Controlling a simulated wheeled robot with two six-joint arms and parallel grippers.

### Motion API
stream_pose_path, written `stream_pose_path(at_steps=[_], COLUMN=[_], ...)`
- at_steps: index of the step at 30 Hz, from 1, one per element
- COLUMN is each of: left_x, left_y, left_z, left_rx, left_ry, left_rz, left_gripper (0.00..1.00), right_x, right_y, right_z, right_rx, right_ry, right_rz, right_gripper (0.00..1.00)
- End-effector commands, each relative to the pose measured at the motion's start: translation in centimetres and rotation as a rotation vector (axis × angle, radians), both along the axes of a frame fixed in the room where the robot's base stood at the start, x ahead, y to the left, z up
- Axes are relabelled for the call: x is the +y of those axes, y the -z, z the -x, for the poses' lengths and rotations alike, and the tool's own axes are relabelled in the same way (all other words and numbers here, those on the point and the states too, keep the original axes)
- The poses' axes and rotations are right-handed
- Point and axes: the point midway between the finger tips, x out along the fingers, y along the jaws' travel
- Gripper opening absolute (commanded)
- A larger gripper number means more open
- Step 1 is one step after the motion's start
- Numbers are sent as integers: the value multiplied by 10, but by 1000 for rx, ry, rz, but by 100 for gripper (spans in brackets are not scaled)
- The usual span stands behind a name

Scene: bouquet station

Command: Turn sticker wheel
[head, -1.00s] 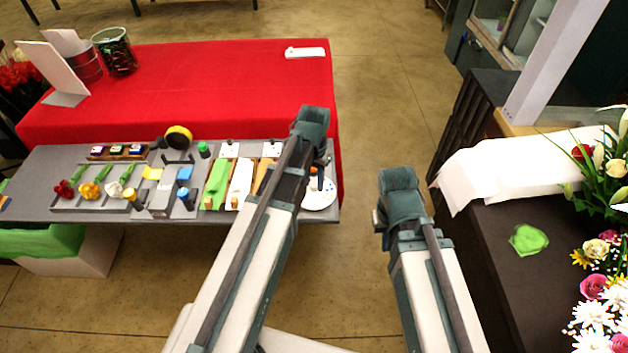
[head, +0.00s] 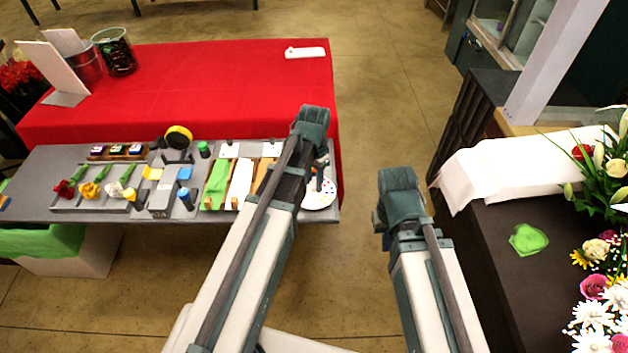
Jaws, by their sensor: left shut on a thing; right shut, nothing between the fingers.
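The sticker wheel (head: 318,200) is a white disc with small coloured dots at the right front end of the grey work board. My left arm covers its left part. My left gripper (head: 320,180) reaches down over the wheel's back edge and is small and dark in the head view. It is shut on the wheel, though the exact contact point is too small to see. My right arm is at the centre right over the floor, and its gripper is hidden behind the arm.
The grey board (head: 100,210) holds flowers, a tape roll (head: 178,138), bottles (head: 186,198) and ribbon strips (head: 216,185). A red-covered table (head: 220,90) stands behind it. A dark counter (head: 490,240) with bouquets is at the right. The floor between is clear.

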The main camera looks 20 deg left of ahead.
Motion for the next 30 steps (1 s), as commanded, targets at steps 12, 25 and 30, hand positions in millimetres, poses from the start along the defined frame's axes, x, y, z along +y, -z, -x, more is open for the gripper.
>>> stream_pose_path(at_steps=[12, 25, 30], left_x=[0, 0, 0], left_y=[0, -12, -31], left_z=[0, 0, 0], left_rx=[0, 0, 0], left_ry=[0, -1, -1], left_rz=[0, 0, 0], left_gripper=[67, 67, 67], right_x=[0, 0, 0], right_y=[0, -12, -31], right_z=[0, 0, 0], right_rx=[0, 0, 0], right_ry=[0, 0, 0], right_rz=[0, 0, 0], right_gripper=[0, 0, 0])
